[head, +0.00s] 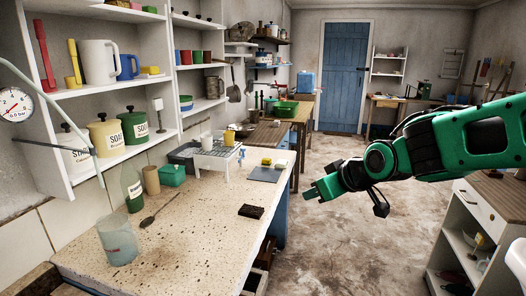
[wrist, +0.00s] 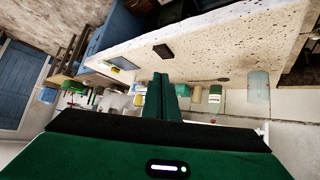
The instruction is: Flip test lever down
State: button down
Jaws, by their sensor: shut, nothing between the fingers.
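My gripper (head: 309,194) is shut and empty, held in the air over the open floor to the right of the counter. Its closed green fingers (wrist: 160,92) also show in the wrist view, pointing toward the counter, with nothing touching them. I cannot make out a part that is surely the test lever. A round white pressure gauge (head: 15,104) with a red needle is at the far left of the head view. A thin dark rod (head: 50,146) runs below it, near a pale curved pipe; whether this rod is the lever I cannot tell.
The speckled stone counter (head: 175,235) carries a clear beaker (head: 117,241), a spoon, a green bottle (head: 133,188) and a dark block (head: 251,211). Shelves with jars and mugs hang above it. A white cabinet (head: 470,240) stands right. The floor between is clear.

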jog(key=s+d+f+m+g+h, duration=0.25)
jog(key=s+d, duration=0.35)
jog(key=d, duration=0.4)
jog(key=s+d+f+m+g+h, duration=0.1)
jog(key=s+d+f+m+h, duration=0.15)
jog(key=s+d, duration=0.45)
jog(key=s+d+f+m+g, duration=0.2)
jog(key=s+d+m, duration=0.2)
jog(key=s, duration=0.5)
jog(key=s+d+f+m+g, duration=0.1)
jog(key=s+d+m+g, duration=0.2)
jog(key=s+d, duration=0.4)
jog(key=s+m, duration=0.1)
jog(key=s, duration=0.2)
jog(key=shift+s+f+y, duration=0.15)
jog(key=shift+f+y, duration=0.15)
jog(key=shift+f, duration=0.1)
jog(key=shift+a, duration=0.1)
